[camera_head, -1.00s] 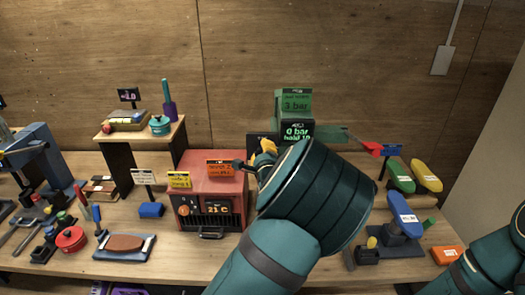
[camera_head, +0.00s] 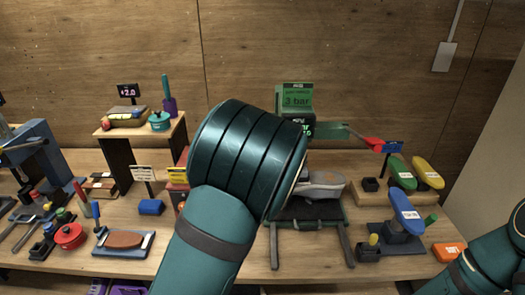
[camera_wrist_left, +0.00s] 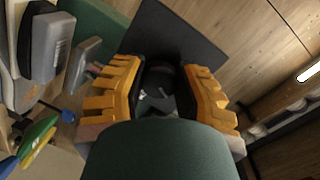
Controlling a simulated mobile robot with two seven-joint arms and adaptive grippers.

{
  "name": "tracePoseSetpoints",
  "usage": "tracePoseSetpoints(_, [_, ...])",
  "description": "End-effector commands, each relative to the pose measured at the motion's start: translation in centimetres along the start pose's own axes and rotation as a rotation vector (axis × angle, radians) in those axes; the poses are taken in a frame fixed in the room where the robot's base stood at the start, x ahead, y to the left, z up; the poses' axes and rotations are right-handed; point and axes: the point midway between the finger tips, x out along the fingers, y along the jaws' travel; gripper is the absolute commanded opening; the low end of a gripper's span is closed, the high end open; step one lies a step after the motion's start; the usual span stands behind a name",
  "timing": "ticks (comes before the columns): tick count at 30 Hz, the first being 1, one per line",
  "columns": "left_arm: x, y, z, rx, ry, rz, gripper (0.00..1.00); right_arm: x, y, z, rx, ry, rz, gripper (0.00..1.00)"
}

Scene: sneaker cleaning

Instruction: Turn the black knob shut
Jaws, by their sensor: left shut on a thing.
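The black knob (camera_wrist_left: 158,78) shows in the left wrist view between the orange fingers of my left gripper (camera_wrist_left: 168,92), one finger on each side of it. My gripper is shut on it. In the head view my left wrist covers the gripper and the knob. The green machine (camera_head: 295,97) stands behind my wrist, and its upper display reads 3 bar. Its lower display is mostly covered. My right arm shows at the lower right edge, but its gripper is out of the picture.
A grey sneaker (camera_head: 322,184) rests on a dark stand (camera_head: 310,209) right of my wrist. The red box with a yellow label (camera_head: 177,175) is mostly hidden behind my arm. A blue-topped sole holder (camera_head: 406,213) and an orange block (camera_head: 448,252) are at the right.

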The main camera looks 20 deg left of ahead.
Motion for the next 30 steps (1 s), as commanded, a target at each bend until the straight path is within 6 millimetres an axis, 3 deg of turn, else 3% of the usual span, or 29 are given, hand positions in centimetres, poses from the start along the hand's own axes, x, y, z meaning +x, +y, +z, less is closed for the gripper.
tracePoseSetpoints(12, [0.1,0.1,0.2,-0.283,0.027,0.029,0.0,2.1,0.7,0.3,0.0,0.0,0.004,0.47])
tracePoseSetpoints(30, [0.1,0.1,0.1,-0.372,0.037,0.039,0.0,2.6,0.8,0.3,-0.001,0.0,0.005,0.47])
